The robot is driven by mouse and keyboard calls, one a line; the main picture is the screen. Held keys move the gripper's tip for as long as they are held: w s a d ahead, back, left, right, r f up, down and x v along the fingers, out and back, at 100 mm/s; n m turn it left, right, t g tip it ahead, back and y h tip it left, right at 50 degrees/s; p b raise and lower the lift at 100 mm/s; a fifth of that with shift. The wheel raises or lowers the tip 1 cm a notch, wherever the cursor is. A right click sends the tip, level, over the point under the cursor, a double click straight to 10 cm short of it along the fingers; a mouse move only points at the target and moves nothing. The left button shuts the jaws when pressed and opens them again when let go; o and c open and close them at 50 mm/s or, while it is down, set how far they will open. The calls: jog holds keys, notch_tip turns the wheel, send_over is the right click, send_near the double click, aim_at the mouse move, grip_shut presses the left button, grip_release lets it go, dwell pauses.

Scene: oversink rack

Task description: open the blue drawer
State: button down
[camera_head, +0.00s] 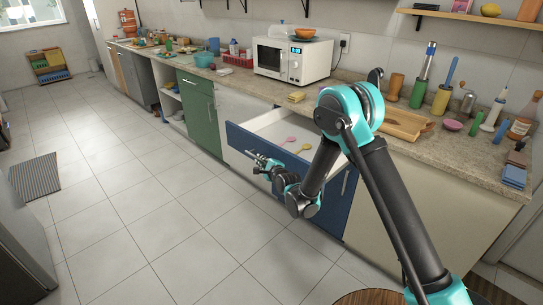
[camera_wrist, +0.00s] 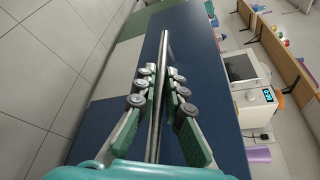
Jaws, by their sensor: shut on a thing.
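The blue drawer (camera_head: 239,142) stands pulled out from the counter in the head view, its white inside showing. A pink spoon and a yellow spoon (camera_head: 303,149) lie in it. Its blue front (camera_wrist: 197,62) fills the middle of the wrist view. A long metal bar handle (camera_wrist: 165,42) runs along that front. My gripper (camera_head: 262,165) is at the front of the drawer. In the wrist view my gripper (camera_wrist: 162,82) has its green-padded fingers on either side of the bar, shut on it. My arm hides the drawer's right part in the head view.
A blue cabinet front (camera_head: 335,197) lies below the drawer, partly behind my arm. A green cabinet (camera_head: 200,120) stands to the left. The counter above holds a microwave (camera_head: 291,60), a cutting board (camera_head: 403,123) and bottles. The tiled floor (camera_head: 150,200) before the drawer is clear.

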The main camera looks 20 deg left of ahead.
jog(key=shift+s+a, duration=0.3)
jog(key=shift+s, duration=0.55)
jog(key=shift+s+a, duration=0.25)
jog(key=shift+s, duration=0.65)
jog(key=shift+s+a, duration=0.3)
jog(key=shift+s, duration=0.55)
jog(key=c, duration=1.6)
grip_release()
notch_tip(320, 180, up, 10)
